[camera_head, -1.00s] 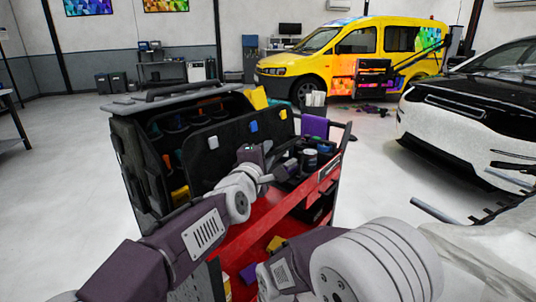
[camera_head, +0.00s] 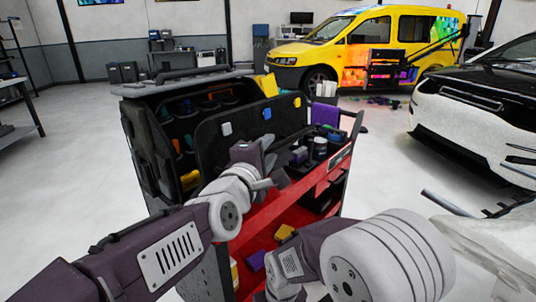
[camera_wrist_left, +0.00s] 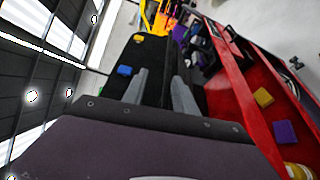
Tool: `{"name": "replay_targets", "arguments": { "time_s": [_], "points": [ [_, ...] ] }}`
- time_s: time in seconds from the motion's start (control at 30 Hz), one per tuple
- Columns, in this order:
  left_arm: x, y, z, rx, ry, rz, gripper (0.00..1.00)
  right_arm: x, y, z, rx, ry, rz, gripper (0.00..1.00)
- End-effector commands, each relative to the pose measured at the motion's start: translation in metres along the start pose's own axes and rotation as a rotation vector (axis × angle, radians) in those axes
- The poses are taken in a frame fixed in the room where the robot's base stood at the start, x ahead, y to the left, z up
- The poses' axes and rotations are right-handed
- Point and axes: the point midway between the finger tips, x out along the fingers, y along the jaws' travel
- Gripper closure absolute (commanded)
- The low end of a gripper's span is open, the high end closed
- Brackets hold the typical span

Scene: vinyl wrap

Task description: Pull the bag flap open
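A black bag (camera_head: 150,155) stands on the red cart, with bottles and tools in its pockets. Its black flap (camera_head: 213,152) stands upright in front of the pockets and carries white, blue and yellow clips. My left gripper (camera_head: 268,172) is at the flap's lower right part in the head view. In the left wrist view, its two grey fingers (camera_wrist_left: 160,95) are apart, with the flap's dark edge between them. The flap's blue clip (camera_wrist_left: 125,70) shows beside one finger. Whether a finger touches the flap is unclear. My right arm shows at the bottom right, but its gripper is out of view.
The red cart (camera_head: 262,222) holds bottles (camera_head: 320,147) beside the bag and yellow and purple blocks on its lower shelf. A purple cloth (camera_head: 325,114) hangs at its far end. A white-and-black car (camera_head: 480,105) stands right. The floor left is clear.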

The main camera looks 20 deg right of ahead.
Motion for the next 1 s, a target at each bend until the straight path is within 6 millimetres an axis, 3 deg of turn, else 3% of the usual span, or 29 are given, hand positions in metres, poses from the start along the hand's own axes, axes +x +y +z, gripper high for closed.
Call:
{"name": "replay_targets", "arguments": {
  "time_s": [0.2,0.47,1.0],
  "points": [
    [-0.009,0.001,0.000,0.000,0.001,0.001,0.67,0.000,0.000,0.000,0.000,0.000,0.000,0.64],
    [-0.003,-0.003,-0.006,-0.006,0.004,-0.009,0.67,0.001,0.000,0.000,0.000,0.000,0.000,0.64],
    [-0.050,-0.001,-0.005,-0.007,0.003,-0.006,0.67,0.007,0.000,0.001,0.000,0.000,0.000,0.64]
  ]
}}
